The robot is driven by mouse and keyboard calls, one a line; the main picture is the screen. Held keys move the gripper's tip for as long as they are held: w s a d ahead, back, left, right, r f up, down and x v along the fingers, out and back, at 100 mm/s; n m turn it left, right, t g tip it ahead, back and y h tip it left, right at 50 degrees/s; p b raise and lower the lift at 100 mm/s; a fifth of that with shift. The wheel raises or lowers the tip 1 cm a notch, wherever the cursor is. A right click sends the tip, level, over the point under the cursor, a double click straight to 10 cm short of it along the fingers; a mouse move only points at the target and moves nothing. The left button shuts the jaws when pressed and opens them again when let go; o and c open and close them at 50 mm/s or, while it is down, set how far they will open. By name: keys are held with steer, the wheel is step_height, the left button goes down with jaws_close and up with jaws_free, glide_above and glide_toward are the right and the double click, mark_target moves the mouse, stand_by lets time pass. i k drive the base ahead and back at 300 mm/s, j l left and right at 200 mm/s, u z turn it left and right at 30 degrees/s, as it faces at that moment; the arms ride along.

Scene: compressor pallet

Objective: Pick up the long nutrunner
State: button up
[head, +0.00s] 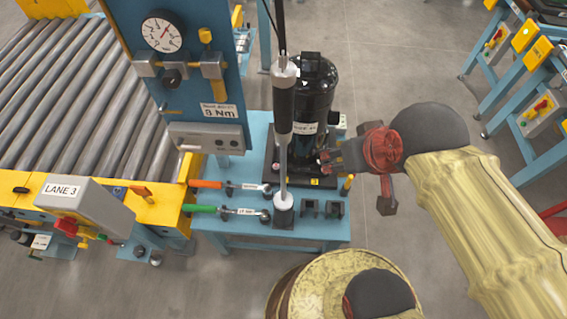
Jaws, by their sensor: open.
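The long nutrunner (283,115) stands upright near the middle of the head view. It has a black grip, a pale collar and a thin silver shaft. Its foot meets a white-topped dark stand (284,205) on the blue table, and a dark cable or rod rises from its top. My gripper (328,161) is open and empty. It is to the right of the nutrunner's shaft, apart from it in the picture, and overlaps the lower part of the black compressor (313,100). Its fingertips are small and dark against the compressor.
The blue table (320,234) also holds an orange-handled tool (215,185), a green-handled tool (225,210) and small black blocks (320,209). A blue panel with a gauge (162,31) rises left of the nutrunner. A roller conveyor (60,100) fills the left.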

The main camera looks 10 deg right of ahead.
mark_target(282, 72)
steer(key=k, duration=0.3)
steer(key=k+j+z, duration=0.7)
steer(key=j, duration=0.15)
steer(key=k+j+z, duration=0.3)
steer(key=i+j, duration=0.05)
steer(key=i, duration=0.05)
